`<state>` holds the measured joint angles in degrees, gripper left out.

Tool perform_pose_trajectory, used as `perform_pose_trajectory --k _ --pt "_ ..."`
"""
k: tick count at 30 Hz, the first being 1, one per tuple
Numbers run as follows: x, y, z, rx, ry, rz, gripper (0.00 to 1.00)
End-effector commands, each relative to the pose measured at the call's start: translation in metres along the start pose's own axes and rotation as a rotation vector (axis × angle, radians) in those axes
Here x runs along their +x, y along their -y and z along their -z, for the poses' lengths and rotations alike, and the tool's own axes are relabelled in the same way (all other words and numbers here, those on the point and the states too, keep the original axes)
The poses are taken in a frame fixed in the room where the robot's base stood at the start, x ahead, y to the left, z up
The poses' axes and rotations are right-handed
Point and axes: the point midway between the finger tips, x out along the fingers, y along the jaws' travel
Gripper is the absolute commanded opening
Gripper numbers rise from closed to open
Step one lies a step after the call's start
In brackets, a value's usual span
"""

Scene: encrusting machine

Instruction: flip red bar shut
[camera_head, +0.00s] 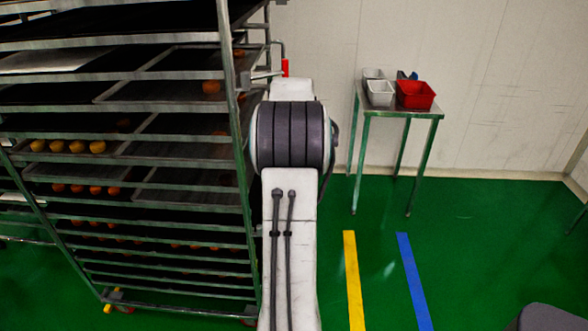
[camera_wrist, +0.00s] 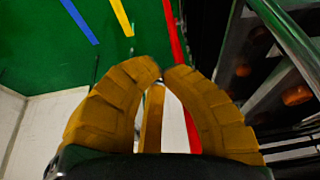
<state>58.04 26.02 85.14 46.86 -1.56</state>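A red bar (camera_head: 285,68) stands upright at the right front post of the tall rack in the head view, beside a metal rod and just above my arm. In the wrist view the red bar (camera_wrist: 175,38) runs down from the top and passes behind the right finger. A short red piece shows again between the fingers. My gripper (camera_wrist: 163,70) has yellow curved fingers, with the two outer tips almost meeting and nothing seen held between them. In the head view my arm hides the gripper.
The metal rack (camera_head: 228,60) with several trays of buns fills the left. A small table (camera_head: 425,113) with a red bin (camera_head: 415,95) and a white bin (camera_head: 380,93) stands by the wall.

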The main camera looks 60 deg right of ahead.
Motion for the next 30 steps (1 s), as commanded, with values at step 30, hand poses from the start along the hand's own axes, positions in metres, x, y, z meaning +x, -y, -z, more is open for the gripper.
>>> perform_pose_trajectory --k 30 --pt "-0.079 -0.01 0.001 0.0 0.004 -0.007 0.0"
